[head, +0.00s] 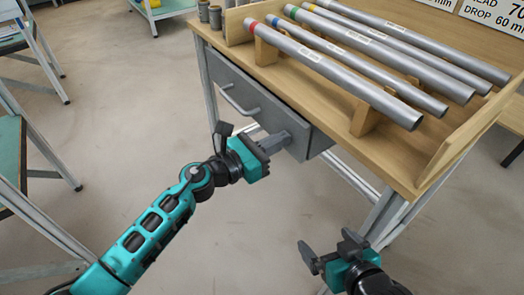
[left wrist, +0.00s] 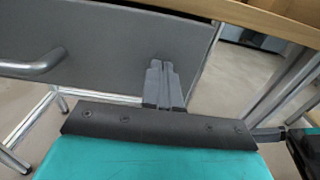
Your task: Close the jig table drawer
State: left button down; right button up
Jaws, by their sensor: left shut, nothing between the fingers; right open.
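The jig table drawer (head: 258,105) is a grey box with a bar handle (head: 240,103) under the wooden jig table top (head: 290,75). It stands a little out from the table, its side showing at the right end. My left gripper (head: 300,143) is shut and empty, its fingertips at the right part of the drawer front. In the left wrist view the shut fingers (left wrist: 159,68) lie against or just before the grey drawer front (left wrist: 115,65), right of the handle (left wrist: 35,66); contact is hard to tell. My right gripper (head: 330,254) is open and empty, low in front of the table's right leg.
Several metal tubes (head: 350,70) with coloured bands lie on wooden supports on the table top. Two small grey cylinders (head: 209,14) stand at its back left corner. Other benches (head: 10,140) stand at the left. The floor before the drawer is clear.

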pick_arm(q)
jog(key=shift+x, duration=0.95)
pick_arm(e)
jog(key=shift+a+r, duration=0.2)
jog(key=shift+a, duration=0.25)
pick_arm(q)
jog(key=shift+r, duration=0.25)
pick_arm(e)
jog(key=shift+d, duration=0.1)
